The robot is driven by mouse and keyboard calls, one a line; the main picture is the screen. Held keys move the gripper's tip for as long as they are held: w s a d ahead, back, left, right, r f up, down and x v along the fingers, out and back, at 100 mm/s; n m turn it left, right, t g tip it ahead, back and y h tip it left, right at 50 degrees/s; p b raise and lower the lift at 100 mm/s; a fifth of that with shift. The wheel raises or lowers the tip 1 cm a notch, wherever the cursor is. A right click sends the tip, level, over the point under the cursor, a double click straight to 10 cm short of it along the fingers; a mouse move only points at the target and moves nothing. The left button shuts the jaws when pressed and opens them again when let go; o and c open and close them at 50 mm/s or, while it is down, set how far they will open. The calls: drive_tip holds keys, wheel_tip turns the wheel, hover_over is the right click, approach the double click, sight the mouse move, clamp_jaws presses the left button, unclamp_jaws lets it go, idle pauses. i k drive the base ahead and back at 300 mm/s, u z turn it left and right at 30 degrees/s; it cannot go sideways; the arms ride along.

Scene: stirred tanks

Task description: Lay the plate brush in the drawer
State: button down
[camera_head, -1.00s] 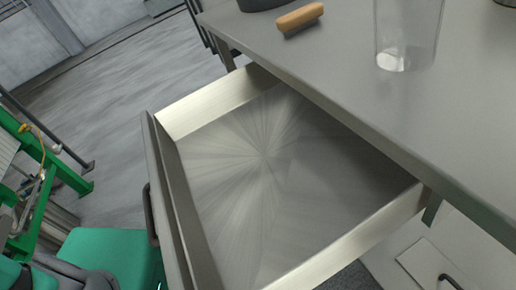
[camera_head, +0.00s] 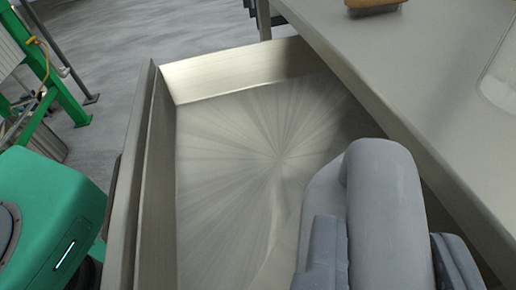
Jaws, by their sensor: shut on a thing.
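The drawer (camera_head: 147,190) is pulled open and fills the middle of the view. Its metal floor (camera_head: 235,160) is bare where I can see it, with streaky reflections. My grey arm covers the lower right of the drawer. The fingers of my gripper do not show, and neither does anything held in them. I cannot make out a plate brush in the drawer. A wood-coloured piece (camera_head: 375,4) lies on the tabletop, cut off by the top edge; I cannot tell whether it is a brush.
The grey tabletop (camera_head: 400,75) runs along the right above the drawer. A clear glass vessel (camera_head: 503,75) is partly in view at the right edge. A green machine part (camera_head: 55,215) is at lower left, and a green frame (camera_head: 55,90) stands at upper left over grey floor.

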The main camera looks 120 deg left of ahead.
sight(260, 121)
drive_tip(key=z, duration=1.05)
drive_tip(key=k, duration=1.1)
drive_tip(key=u, duration=1.2)
drive_tip(key=i, duration=0.5)
drive_tip(key=z, duration=0.1)
